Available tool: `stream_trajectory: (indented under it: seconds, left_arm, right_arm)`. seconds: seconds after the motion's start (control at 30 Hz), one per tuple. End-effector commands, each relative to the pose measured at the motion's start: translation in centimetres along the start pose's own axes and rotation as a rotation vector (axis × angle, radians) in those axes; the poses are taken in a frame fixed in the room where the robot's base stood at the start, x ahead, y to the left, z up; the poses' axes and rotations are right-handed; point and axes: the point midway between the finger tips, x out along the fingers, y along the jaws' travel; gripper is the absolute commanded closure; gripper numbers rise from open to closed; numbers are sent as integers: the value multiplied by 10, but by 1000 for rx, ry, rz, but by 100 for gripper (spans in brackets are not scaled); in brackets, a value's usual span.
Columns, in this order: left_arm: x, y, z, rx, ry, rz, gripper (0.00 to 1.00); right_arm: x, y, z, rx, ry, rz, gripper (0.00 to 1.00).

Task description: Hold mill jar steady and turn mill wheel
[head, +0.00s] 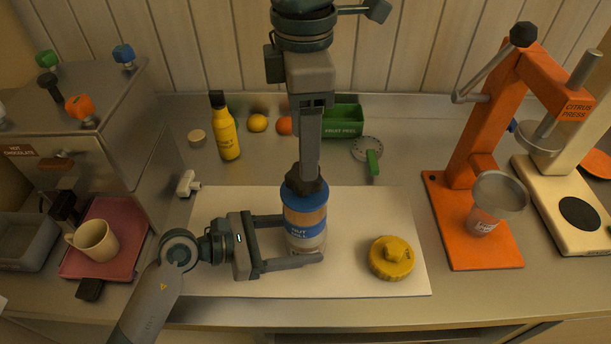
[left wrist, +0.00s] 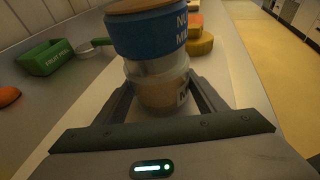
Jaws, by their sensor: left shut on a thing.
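The mill jar (head: 306,222), with a blue label band reading NUT MILL, stands upright on the white board (head: 215,270). My left gripper (head: 302,240) comes in from the left and is shut on its lower part, one finger on each side. The left wrist view shows the jar (left wrist: 162,75) between both fingers. A dark lobed piece (head: 305,186), perhaps the mill wheel, sits on the jar's blue top. My right gripper (head: 309,165) points straight down onto it from above. Its fingers overlap in this view, so their opening and any contact are unclear.
A yellow lidded piece (head: 392,259) lies right of the jar. An orange citrus press (head: 470,200) stands at right. A cup (head: 95,242) on a red tray stands at left. A yellow bottle (head: 224,128) and green bin (head: 343,120) are behind. The board's left front is clear.

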Motion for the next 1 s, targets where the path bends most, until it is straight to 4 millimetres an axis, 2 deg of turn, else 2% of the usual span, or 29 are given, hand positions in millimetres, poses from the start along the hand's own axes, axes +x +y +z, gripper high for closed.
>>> stream_trajectory:
  seconds: [0.17,0.37,0.8,1.0]
  left_arm:
    - [0,0,0,-1,1,0,62]
    - [0,0,0,-1,1,0,62]
    - [0,0,0,-1,1,0,62]
    - [0,0,0,-1,1,0,62]
  right_arm:
    - [-2,0,0,0,0,1,38]
    - [-17,1,0,1,1,4,38]
    - [-90,1,-1,0,3,4,38]
    - [-113,0,0,0,1,2,38]
